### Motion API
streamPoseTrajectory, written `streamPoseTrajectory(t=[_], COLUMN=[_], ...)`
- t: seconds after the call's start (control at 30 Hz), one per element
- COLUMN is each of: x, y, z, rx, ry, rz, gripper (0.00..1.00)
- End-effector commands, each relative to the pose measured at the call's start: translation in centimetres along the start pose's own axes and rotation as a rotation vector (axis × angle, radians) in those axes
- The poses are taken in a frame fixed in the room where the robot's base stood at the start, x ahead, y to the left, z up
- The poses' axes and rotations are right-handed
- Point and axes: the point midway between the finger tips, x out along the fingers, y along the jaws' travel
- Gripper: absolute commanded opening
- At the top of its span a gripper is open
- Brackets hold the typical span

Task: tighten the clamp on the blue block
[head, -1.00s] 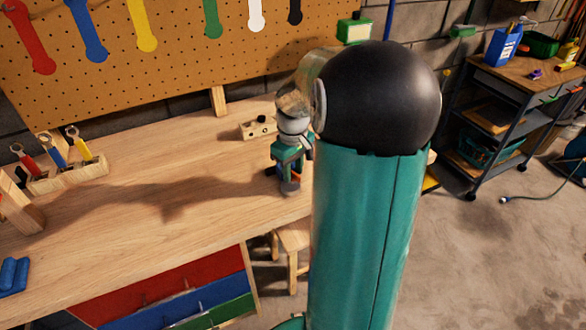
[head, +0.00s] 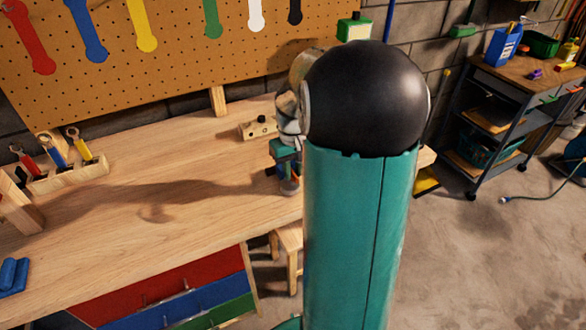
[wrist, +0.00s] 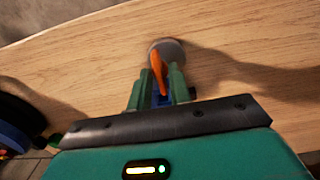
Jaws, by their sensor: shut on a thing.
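My gripper (wrist: 160,88) points down at the workbench. Its two green fingers are shut on an orange handle (wrist: 157,68), which appears to be the clamp's. A round grey part (wrist: 172,50) shows just beyond the fingertips. A small patch of blue (wrist: 161,99), perhaps the blue block, shows low between the fingers, mostly hidden. In the head view my gripper (head: 286,172) is near the bench's right end, over a grey round piece (head: 290,187). My arm and fingers hide most of the clamp, so its jaw gap cannot be seen.
The wooden workbench (head: 140,180) is mostly clear in the middle. A light wooden block with a dark knob (head: 259,128) lies behind my gripper. A tool holder (head: 68,178) stands at left. A stool (head: 290,240) is below the front edge; a shelf cart (head: 500,125) stands at right.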

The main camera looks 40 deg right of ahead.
Motion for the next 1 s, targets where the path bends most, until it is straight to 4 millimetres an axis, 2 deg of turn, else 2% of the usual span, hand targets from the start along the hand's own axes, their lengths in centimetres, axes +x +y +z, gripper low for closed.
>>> streamPoseTrajectory(t=[0.4,0.87,0.9,0.93,1.0], x=[-0.02,-0.01,-0.01,-0.01,0.00], y=[-0.04,-0.01,-0.01,-0.01,-0.01], z=[-0.07,-0.04,-0.03,-0.03,-0.03], rx=[0.194,0.214,0.214,0.214,0.214], ry=[0.002,0.001,0.001,0.001,0.001], rz=[0.000,0.000,0.000,0.000,0.000], gripper=[0.00,0.00,0.24,0.30,0.30])
